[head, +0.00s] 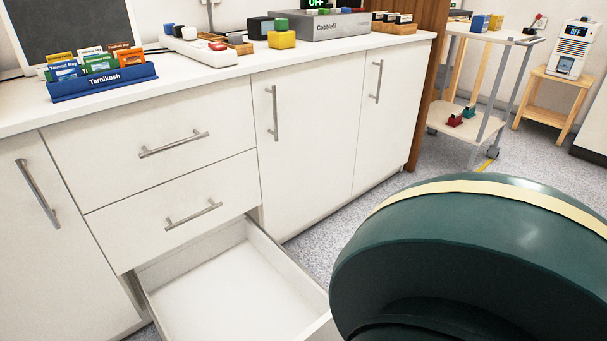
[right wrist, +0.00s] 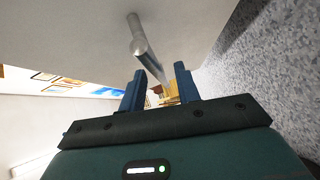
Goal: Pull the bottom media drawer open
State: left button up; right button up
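The bottom drawer (head: 235,290) of the white cabinet stands pulled out, and its white inside looks empty. Its front is mostly cut off or hidden behind my dark green right arm in the head view. In the right wrist view, my right gripper (right wrist: 159,88) has its two blue fingers apart. A metal bar handle (right wrist: 140,48) on a pale front runs between and beyond the fingers, with space around it; I cannot tell if they touch. The right gripper is hidden in the head view. My left gripper is not in view.
Two closed drawers with bar handles (head: 174,144) sit above the open one, with closed cupboard doors (head: 305,140) beside them. A trolley (head: 470,125) stands at the back right on grey floor.

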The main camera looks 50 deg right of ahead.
jog(key=v, duration=1.1)
jog(key=shift+s+d, duration=0.1)
